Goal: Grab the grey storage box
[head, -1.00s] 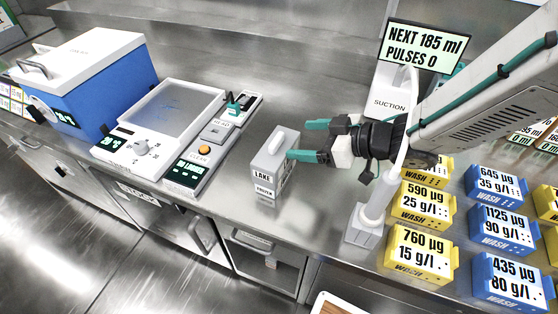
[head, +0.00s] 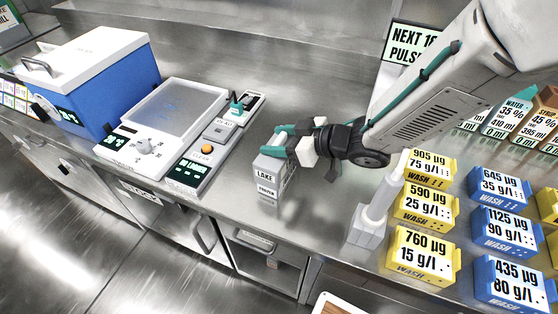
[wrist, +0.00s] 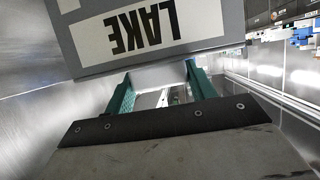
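The grey storage box (head: 267,178), with white labels reading LAKE and FROZEN, stands upright on the steel counter. My gripper (head: 277,143) is at the top of the box, its teal fingers around the handle area and hiding most of the handle. In the wrist view the box (wrist: 225,22) fills the top, its LAKE label upside down. There my gripper (wrist: 160,85) shows two teal fingers well apart, with a pale part of the box top, perhaps the handle, between their tips. Contact with the fingers cannot be made out.
A white device with a display (head: 187,172) stands left of the box, and a blue chest with a white lid (head: 100,85) is further left. A pale suction stand (head: 372,215) and several yellow and blue wash boxes (head: 420,205) stand right. The counter's front edge is close.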

